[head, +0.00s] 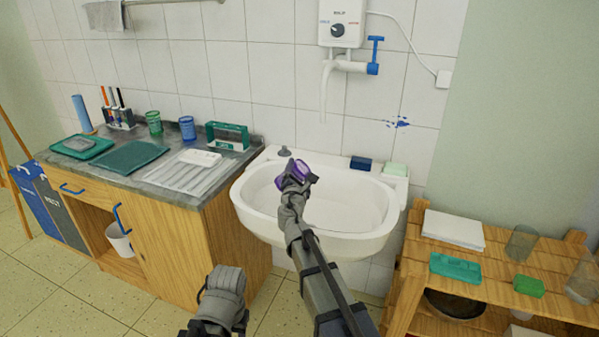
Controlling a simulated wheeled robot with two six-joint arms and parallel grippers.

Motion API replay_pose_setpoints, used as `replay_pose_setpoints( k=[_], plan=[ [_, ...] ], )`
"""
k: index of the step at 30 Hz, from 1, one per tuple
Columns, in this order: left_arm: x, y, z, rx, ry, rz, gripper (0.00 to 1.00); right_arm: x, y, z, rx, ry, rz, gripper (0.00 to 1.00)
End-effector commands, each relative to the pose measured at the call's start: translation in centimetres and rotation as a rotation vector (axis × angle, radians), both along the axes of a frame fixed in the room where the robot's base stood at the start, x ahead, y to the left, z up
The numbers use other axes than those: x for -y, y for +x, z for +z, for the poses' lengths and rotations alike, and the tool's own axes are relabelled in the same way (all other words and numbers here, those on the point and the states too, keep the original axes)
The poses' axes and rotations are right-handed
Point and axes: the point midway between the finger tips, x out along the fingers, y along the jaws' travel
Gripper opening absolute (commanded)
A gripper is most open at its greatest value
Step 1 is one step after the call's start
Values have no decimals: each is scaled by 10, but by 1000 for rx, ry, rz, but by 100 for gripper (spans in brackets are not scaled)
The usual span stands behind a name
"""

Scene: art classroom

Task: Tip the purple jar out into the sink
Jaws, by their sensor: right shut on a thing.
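The purple jar (301,168) is in my right gripper (297,178), which is shut on it. The gripper and arm cover much of the jar, and it looks tilted. Both are over the back half of the white sink (243,202), within its rim as seen from above. I cannot tell what is in the jar or whether anything is coming out.
A white tap pipe (326,85) hangs from the heater (341,22) above the sink. A dark blue block (361,163) and a pale green block (396,169) lie on the sink's back ledge. A counter (165,210) stands left, a wooden shelf (490,268) right.

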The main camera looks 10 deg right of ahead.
Motion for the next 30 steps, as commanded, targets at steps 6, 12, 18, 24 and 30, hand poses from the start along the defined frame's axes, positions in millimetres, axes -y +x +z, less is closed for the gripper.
replay_pose_setpoints(
  k=[6,12,18,24,30],
  plan=[
    [0,0,-16,0,0,0,50,4,-2,-16,94,279,0,7],
    [0,0,-29,0,0,0,50,9,-3,-29,169,501,0,7],
    [0,0,-36,0,0,0,50,14,-5,-36,233,688,-1,7],
    [0,0,-29,0,0,0,50,20,-7,-29,291,862,0,7],
    [0,0,-29,0,0,0,50,22,-8,-29,317,939,0,7]
  ],
)
